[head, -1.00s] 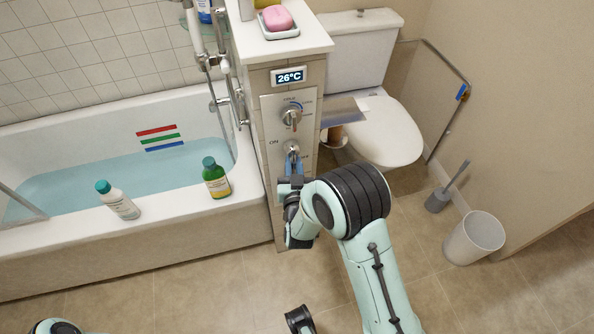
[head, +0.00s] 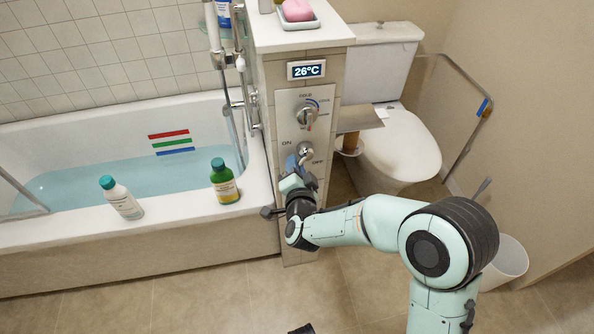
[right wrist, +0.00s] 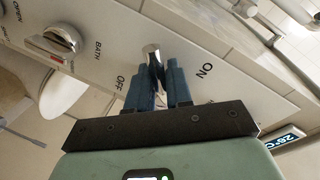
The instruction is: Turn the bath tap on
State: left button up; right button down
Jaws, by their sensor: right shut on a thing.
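A control panel (head: 289,108) on the tiled end wall of the bath carries a chrome tap lever (head: 306,152) between the marks ON and OFF. My right gripper (head: 297,164) is at this lever, its blue fingers either side of it. In the right wrist view the lever (right wrist: 152,55) sticks out between the fingertips of the right gripper (right wrist: 161,72), which is shut on it. The lever's exact angle is hard to tell. The bath (head: 80,232) holds bluish water. My left gripper is not in view.
A temperature knob (head: 306,114) sits above the lever, under a 26°C display (head: 307,70). A white bottle (head: 121,198) and a green bottle (head: 223,182) stand on the bath rim. A toilet (head: 398,150) and a bin (head: 508,258) are at the right.

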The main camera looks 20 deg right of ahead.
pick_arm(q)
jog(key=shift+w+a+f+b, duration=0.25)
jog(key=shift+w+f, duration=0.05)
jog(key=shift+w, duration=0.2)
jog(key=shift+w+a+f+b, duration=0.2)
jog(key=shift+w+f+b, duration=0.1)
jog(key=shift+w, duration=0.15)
pick_arm(e)
jog(key=shift+a+r+m+y, duration=0.2)
jog(key=shift+r+m+y, duration=0.1)
jog(key=shift+m, duration=0.5)
jog(key=c, duration=1.2)
grip_release()
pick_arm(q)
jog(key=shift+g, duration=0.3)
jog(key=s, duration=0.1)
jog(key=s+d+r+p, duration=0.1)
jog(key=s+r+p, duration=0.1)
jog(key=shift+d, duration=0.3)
pick_arm(e)
jog(key=v, duration=1.3)
jog(key=shift+s, duration=0.2)
